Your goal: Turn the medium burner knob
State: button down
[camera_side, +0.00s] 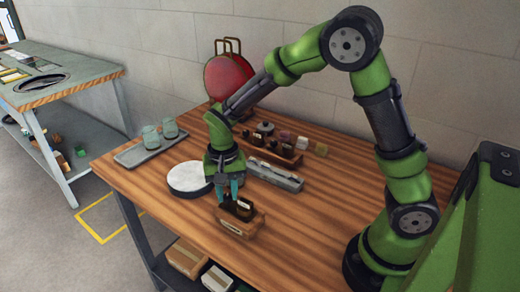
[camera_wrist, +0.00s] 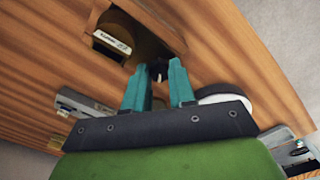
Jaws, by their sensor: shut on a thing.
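A small brown wooden box (camera_side: 238,224) with dark parts on top stands near the front edge of the table. In the wrist view the box (camera_wrist: 165,25) shows a dark round part with a white label (camera_wrist: 112,42). A small dark knob (camera_wrist: 159,72) with a light mark lies between the teal fingers. My gripper (camera_side: 230,192) points down at the box. Its fingers (camera_wrist: 159,78) are shut on the knob, one on either side. I cannot read which burner the label names. The fingers hide part of the knob.
A round white disc (camera_side: 188,179) lies left of my gripper, and a long grey block (camera_side: 274,177) lies behind it. A tray (camera_side: 128,155) with glass jars stands at the far left. A wooden rack (camera_side: 270,153) with small items is at the back. The table's front right is clear.

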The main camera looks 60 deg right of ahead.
aim_at(227, 196)
jog(key=n, duration=0.5)
jog(key=shift+n, duration=0.3)
jog(key=n, duration=0.5)
jog(key=shift+n, duration=0.3)
jog(key=c, duration=1.2)
grip_release()
notch_tip(227, 196, up, 17)
